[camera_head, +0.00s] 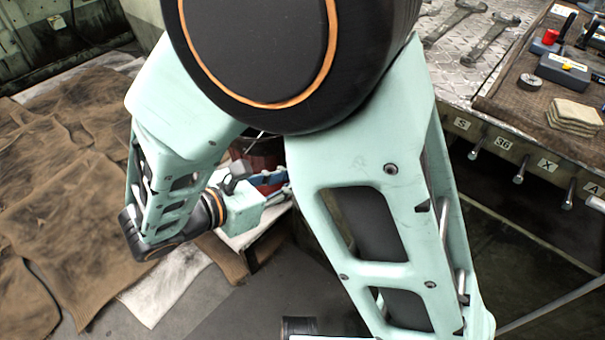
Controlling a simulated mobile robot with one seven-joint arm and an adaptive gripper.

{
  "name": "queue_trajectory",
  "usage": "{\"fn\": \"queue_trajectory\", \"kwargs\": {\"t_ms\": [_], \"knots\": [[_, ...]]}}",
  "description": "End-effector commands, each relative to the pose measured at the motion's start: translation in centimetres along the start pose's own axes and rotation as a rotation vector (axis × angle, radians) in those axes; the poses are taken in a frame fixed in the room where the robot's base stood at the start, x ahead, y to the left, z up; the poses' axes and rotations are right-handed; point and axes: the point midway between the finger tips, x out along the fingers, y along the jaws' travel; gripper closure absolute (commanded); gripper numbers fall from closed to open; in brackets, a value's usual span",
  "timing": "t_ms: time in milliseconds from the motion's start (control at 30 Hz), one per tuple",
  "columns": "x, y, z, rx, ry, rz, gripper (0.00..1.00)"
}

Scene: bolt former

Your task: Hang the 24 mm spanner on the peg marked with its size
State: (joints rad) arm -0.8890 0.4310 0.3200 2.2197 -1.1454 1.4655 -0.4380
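Two grey spanners, one to the left (456,22) and one to the right (490,42), lie on the diamond-plate surface at the upper right. Their sizes cannot be read. Pegs stick out below the bench edge: one under the mark S (475,153), one under 36 (519,174), one under X (570,192). A further mark reads A. No mark reading 24 shows; my arm covers part of the bench front. The wrist end of my arm is left of centre, low beside the bench, and my gripper (274,188) is mostly hidden behind my arm link.
A brown mat (508,98) on the bench holds a stack of tan cloths (575,117), a dark grey box (563,71) and a tape roll (529,82). Brown cloths (60,170) cover the floor at left. My arm blocks the centre.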

Motion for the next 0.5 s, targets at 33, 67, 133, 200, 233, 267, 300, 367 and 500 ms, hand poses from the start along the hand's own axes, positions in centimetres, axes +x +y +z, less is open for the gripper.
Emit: {"fn": "queue_trajectory", "kwargs": {"t_ms": [33, 67, 133, 200, 233, 267, 300, 367, 500], "knots": [[-0.3, 0.4, -0.4, -0.010, -0.014, 0.026, 1.00], [-0.5, 0.6, -0.4, -0.015, -0.021, 0.038, 1.00], [-0.8, 0.9, -0.4, -0.023, -0.032, 0.055, 1.00], [-0.9, 1.1, -0.3, -0.027, -0.038, 0.066, 1.00], [-0.9, 1.1, -0.2, -0.028, -0.039, 0.067, 1.00], [-0.9, 1.1, -0.2, -0.028, -0.039, 0.068, 1.00], [-0.8, 1.1, -0.1, -0.028, -0.039, 0.068, 1.00], [-0.5, 1.1, 0.0, -0.027, -0.039, 0.067, 1.00], [0.2, 1.1, 0.3, -0.026, -0.037, 0.065, 1.00]]}}
